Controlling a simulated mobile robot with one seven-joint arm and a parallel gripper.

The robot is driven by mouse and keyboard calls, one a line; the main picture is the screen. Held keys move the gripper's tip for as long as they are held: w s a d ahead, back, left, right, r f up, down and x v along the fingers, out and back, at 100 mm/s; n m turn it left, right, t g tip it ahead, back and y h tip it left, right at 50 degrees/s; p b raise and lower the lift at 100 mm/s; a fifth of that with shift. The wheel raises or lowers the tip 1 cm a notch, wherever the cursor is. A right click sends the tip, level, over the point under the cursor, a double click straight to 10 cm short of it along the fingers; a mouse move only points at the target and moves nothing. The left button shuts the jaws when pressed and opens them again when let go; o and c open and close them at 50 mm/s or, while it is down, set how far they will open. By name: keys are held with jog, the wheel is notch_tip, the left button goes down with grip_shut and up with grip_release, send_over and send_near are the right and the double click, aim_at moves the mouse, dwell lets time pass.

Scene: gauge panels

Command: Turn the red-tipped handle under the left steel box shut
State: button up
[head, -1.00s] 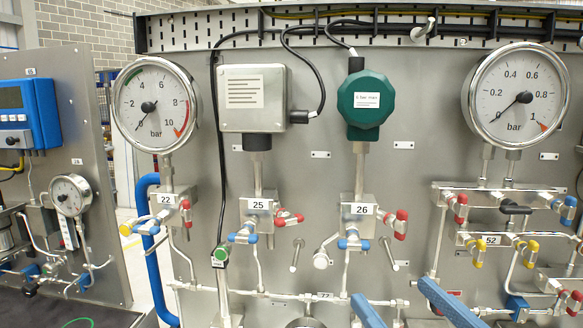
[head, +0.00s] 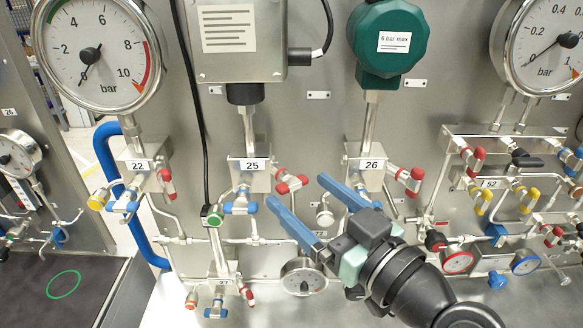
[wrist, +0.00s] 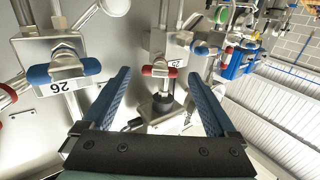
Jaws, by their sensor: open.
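The left steel box (head: 241,45) carries a white printed label, and a stem runs from it down to the valve block tagged 25 (head: 252,166). The red-tipped handle (head: 292,184) sticks out at the right of this block and lies nearly level. In the wrist view the red-tipped handle (wrist: 160,71) shows between the fingertips, beyond them. My gripper (head: 298,192) is open and empty, its two blue fingers pointing at the handle from the lower right. It also shows in the wrist view (wrist: 160,76). I cannot tell whether a finger touches the handle.
A blue-tipped handle (head: 240,207) sits at the lower left of block 25. Block 26 (head: 370,166), with its own red handle (head: 406,178), stands to the right under a green housing (head: 388,42). A small gauge (head: 303,279) and thin pipes lie below.

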aim_at(296, 187)
jog(key=shift+r+p+x, duration=0.25)
jog(key=shift+p+x, duration=0.15)
jog(key=shift+x, duration=0.7)
jog(key=shift+w+a+f, duration=0.25)
jog(key=shift+w+a, duration=0.2)
jog(key=shift+w, duration=0.2)
jog(key=shift+s+d, duration=0.1)
jog(key=shift+c, duration=0.7)
jog(key=c, duration=1.2)
